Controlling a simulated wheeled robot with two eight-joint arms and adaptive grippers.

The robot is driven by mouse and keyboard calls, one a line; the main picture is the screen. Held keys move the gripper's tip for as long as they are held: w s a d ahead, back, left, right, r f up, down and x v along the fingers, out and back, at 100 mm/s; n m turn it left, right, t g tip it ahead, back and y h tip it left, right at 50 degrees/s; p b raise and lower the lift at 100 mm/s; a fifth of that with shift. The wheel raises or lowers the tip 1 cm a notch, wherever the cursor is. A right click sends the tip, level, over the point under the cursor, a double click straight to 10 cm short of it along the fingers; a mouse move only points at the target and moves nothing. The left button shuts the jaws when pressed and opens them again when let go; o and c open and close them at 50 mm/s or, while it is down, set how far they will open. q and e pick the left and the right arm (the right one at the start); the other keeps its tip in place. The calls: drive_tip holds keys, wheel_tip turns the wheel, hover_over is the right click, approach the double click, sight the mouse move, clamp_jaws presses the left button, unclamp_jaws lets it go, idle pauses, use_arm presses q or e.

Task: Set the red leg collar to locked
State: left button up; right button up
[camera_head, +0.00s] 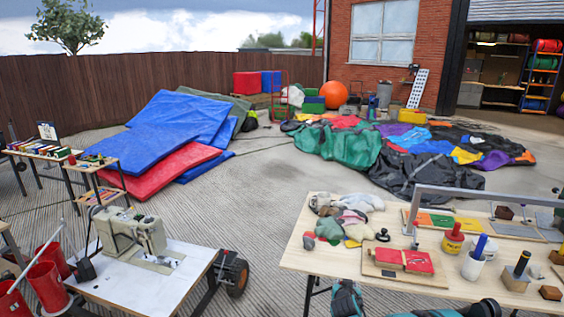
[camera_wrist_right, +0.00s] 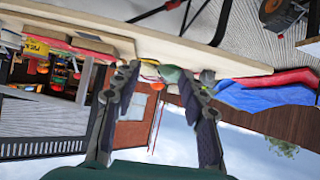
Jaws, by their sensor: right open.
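I cannot pick out a red leg collar for certain in either view. A red fabric piece (camera_head: 404,260) lies on a wooden board (camera_head: 370,269) on the right worktable (camera_head: 300,258). My right gripper (camera_wrist_right: 160,76) is open and empty in the right wrist view, which is turned upside down. Its fingers stand apart near the edge of a pale tabletop (camera_wrist_right: 150,42). I cannot tell whether anything lies directly between the fingertips. My left gripper is in neither view.
The right worktable holds a yellow-red pot (camera_head: 453,240), a white cup (camera_head: 473,265) and a grey metal frame (camera_head: 447,191). A sewing machine (camera_head: 135,232) stands on a wheeled table at left. Open paving (camera_head: 240,215) lies between the tables.

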drive_tip(key=s+r+g, duration=0.1)
drive_tip(key=s+r, duration=0.7)
drive_tip(key=s, duration=0.1)
drive_tip(key=s+a+n+g+y, duration=0.1)
drive_tip(key=s+a, duration=0.1)
drive_tip(key=s, duration=1.2)
drive_tip(key=s+a+r+n+g+y, duration=0.1)
drive_tip(key=s+a+g+y, duration=0.1)
drive_tip(key=s, duration=1.2)
drive_tip(key=shift+s+r+n, duration=0.15)
drive_tip(key=shift+r+n, duration=0.15)
drive_tip(key=shift+n, duration=0.1)
